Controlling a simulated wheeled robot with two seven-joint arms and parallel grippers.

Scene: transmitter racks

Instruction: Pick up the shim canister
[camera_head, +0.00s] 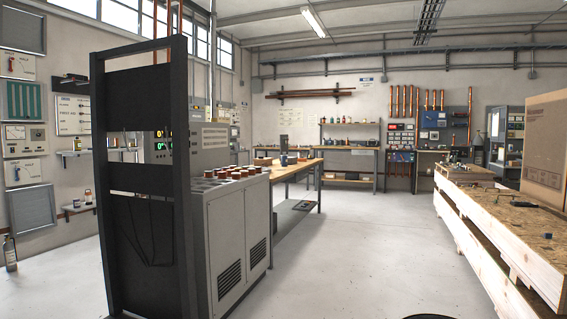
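I cannot pick out the shim canister for certain. Several small reddish-brown cylinders with pale tops (236,174) stand on top of a grey cabinet (232,228) left of centre. Small bottles and jars (88,196) stand on a wall shelf at the left, and a dark bottle (10,253) stands on the floor at the far left. All are too small to read. Neither of my grippers is in view.
A tall dark rack frame (183,110) stands close at the left, partly hiding the cabinet. A workbench (298,167) stands behind the cabinet. A long wooden crate (480,228) with a cardboard box runs along the right. The floor (350,250) between is clear.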

